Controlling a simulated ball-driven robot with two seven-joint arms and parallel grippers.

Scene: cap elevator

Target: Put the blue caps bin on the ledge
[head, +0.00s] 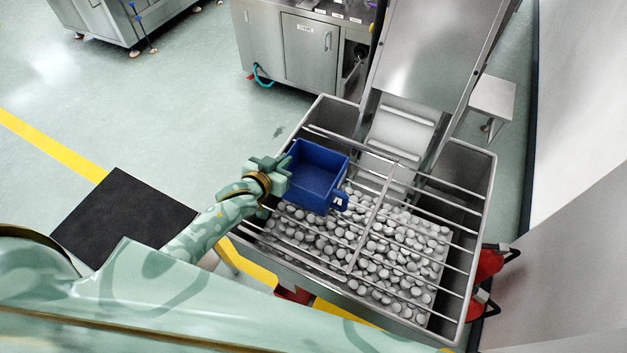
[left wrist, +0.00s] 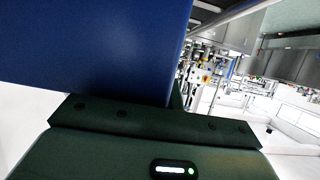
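The blue caps bin (head: 316,172) is over the left part of the barred hopper in the head view. Its open top faces up and its inside looks empty of caps. A blue handle shows on its right side. My left gripper (head: 272,174) is at the bin's left side and appears shut on it; the fingertips are hidden. In the left wrist view the bin's blue wall (left wrist: 90,45) fills the upper left, close against the gripper. I cannot tell whether the bin rests on the bars. My right gripper is not in view. I cannot tell which surface is the ledge.
The metal hopper (head: 468,205) holds many grey caps (head: 375,255) under its bars. A steel elevator chute (head: 425,50) rises behind it. A small grey platform (head: 493,97) stands right of the chute. A steel cabinet (head: 300,45) is at the back. A black mat (head: 122,217) lies left.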

